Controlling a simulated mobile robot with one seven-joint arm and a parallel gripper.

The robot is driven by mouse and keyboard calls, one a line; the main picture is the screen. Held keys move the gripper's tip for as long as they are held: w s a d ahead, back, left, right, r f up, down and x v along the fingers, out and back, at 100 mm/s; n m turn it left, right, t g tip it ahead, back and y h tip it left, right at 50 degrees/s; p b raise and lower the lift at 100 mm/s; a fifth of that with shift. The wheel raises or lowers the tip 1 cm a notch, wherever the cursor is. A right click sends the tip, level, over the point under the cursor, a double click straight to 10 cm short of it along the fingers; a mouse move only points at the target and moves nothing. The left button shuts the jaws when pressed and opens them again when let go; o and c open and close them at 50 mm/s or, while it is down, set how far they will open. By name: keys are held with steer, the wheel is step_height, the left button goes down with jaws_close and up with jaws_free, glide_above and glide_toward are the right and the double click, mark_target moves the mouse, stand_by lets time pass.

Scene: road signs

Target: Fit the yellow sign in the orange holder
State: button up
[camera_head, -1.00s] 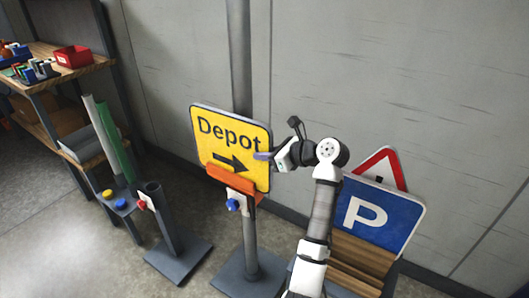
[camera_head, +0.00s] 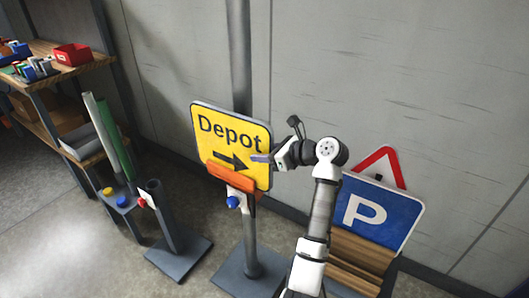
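The yellow "Depot" sign (camera_head: 230,133) with a black arrow stands upright against the orange holder (camera_head: 231,180). The holder is on a grey post with a blue knob (camera_head: 233,202), and it covers part of the sign's lower area. The sign's lower right corner shows beside the holder. My gripper (camera_head: 262,158) is at the sign's right edge, above the holder's right end. One finger shows in front of the sign's face; the other finger is hidden, so its grip cannot be judged for sure.
A blue P sign (camera_head: 378,212) and a red-edged triangular sign (camera_head: 381,163) stand in a wooden rack (camera_head: 358,262) at right. An empty grey post (camera_head: 165,220) stands left of the holder. A workbench (camera_head: 70,62) is at far left, with a wall behind.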

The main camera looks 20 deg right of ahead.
steer(key=b+v, duration=0.2)
steer(key=v, duration=1.2)
steer(key=shift+w, duration=0.1)
